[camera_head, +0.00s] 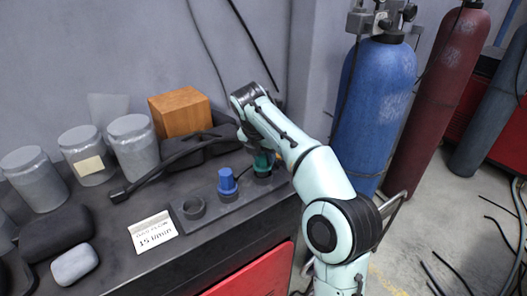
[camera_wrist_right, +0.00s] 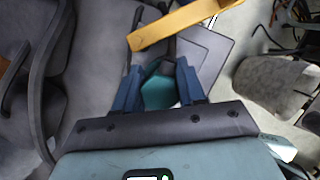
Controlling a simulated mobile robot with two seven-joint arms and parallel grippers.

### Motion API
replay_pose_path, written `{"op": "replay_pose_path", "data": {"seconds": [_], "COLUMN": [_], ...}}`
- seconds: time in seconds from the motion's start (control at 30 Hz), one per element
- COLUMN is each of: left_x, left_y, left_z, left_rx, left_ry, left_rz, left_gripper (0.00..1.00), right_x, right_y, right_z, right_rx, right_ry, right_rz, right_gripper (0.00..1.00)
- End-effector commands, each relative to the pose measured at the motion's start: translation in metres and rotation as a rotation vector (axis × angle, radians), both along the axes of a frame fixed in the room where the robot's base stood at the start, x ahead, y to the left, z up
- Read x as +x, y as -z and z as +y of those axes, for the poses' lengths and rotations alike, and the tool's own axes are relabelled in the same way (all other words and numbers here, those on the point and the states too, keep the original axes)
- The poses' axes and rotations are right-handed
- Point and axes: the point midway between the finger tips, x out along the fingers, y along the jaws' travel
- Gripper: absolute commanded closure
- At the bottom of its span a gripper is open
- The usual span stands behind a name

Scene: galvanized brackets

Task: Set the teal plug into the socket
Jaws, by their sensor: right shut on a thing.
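The teal plug (camera_head: 263,161) is at the right end of a dark strip with ring sockets (camera_head: 228,197), right above or in the rightmost ring socket (camera_head: 262,176); I cannot tell whether it is seated. My right gripper (camera_wrist_right: 158,82) is shut on the teal plug, which also shows between the blue fingers in the right wrist view (camera_wrist_right: 159,93). A blue plug (camera_head: 227,181) stands upright in the middle socket. The left socket (camera_head: 193,207) is an empty dark ring. The arm hides part of the teal plug from the head camera. My left gripper is out of view.
Several grey jars (camera_head: 133,143), an orange-brown box (camera_head: 180,111) and a dark bent tool (camera_head: 165,171) stand or lie behind the strip. A white label card (camera_head: 153,232) lies in front. Blue (camera_head: 376,110) and dark red (camera_head: 437,95) gas cylinders stand at right.

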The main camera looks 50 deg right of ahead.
Motion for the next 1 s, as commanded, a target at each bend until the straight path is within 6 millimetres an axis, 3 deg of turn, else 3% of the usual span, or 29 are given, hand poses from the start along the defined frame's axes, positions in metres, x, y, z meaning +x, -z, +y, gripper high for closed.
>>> {"op": "replay_pose_path", "data": {"seconds": [0.4, 0.43, 0.5, 0.53, 0.83, 1.0], "left_x": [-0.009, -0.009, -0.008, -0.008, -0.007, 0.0], "left_y": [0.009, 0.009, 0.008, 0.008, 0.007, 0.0], "left_z": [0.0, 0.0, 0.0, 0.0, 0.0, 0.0], "left_rx": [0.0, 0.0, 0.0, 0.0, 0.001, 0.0], "left_ry": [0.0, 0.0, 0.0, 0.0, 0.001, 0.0], "left_rz": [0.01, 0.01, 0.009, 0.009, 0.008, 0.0], "left_gripper": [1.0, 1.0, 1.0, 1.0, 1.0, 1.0], "right_x": [0.0, 0.0, 0.0, 0.0, 0.0, -0.001], "right_y": [0.016, 0.016, 0.015, 0.015, 0.014, -0.005], "right_z": [0.0, 0.0, 0.0, 0.0, 0.001, 0.007], "right_rx": [0.0, 0.0, -0.001, -0.001, 0.0, 0.0], "right_ry": [-0.001, 0.0, 0.0, 0.0, -0.001, -0.002], "right_rz": [0.0, 0.0, 0.0, -0.001, 0.0, -0.005], "right_gripper": [1.0, 0.57, 0.34, 0.3, 0.3, 0.3]}}
